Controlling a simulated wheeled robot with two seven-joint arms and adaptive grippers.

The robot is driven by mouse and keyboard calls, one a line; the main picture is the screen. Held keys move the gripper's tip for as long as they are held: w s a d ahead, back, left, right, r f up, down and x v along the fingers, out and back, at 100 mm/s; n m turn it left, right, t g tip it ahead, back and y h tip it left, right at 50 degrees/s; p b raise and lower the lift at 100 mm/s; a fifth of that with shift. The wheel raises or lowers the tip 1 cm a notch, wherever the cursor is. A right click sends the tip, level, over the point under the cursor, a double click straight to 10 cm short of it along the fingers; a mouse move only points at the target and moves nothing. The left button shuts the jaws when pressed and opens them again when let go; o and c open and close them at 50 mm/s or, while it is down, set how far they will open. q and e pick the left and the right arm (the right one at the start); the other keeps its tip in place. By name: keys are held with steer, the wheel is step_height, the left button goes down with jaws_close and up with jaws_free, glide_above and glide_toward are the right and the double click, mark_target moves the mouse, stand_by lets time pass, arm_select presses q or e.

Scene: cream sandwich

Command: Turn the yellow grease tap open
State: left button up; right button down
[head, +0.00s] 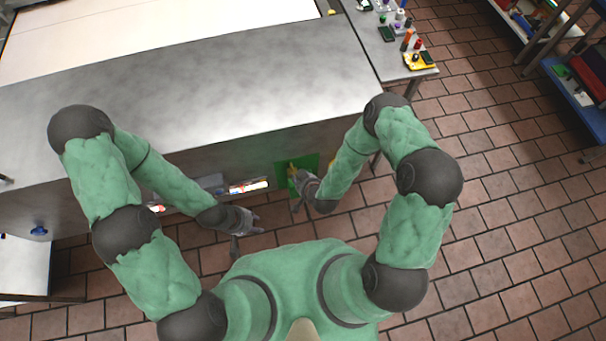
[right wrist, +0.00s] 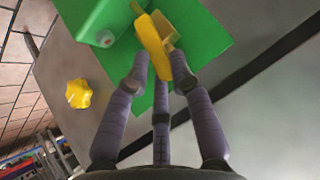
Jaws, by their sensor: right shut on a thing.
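The yellow grease tap (right wrist: 153,42) sits against a green plate (right wrist: 205,45) on the front of the metal counter. It also shows small in the head view (head: 292,168). My right gripper (right wrist: 160,72) is shut on the tap's yellow handle, with its fingers on either side of it. In the head view my right gripper (head: 299,190) covers part of the tap and plate. My left gripper (head: 246,234) is open and empty in front of the counter, left of the tap, its fingers spread apart.
A yellow knob (right wrist: 78,94) stands on the counter front beside the green plate. The metal counter top (head: 220,90) is bare. A side table (head: 385,60) with bottles stands at the upper right, and blue shelves (head: 585,100) stand farther right. Tiled floor (head: 500,220) is clear at right.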

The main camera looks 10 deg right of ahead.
steer(key=shift+s+a+n+h, duration=0.25)
steer(key=shift+a+n+h, duration=0.35)
steer(key=shift+a+h, duration=0.4)
steer(key=shift+f, duration=0.1)
steer(key=c, duration=1.3)
jaws_free()
steer(key=shift+c, duration=0.2)
steer(key=shift+o, duration=0.7)
steer(key=shift+w, duration=0.1)
steer(key=shift+d, duration=0.1)
steer(key=v, duration=1.2)
steer(key=shift+a, duration=0.25)
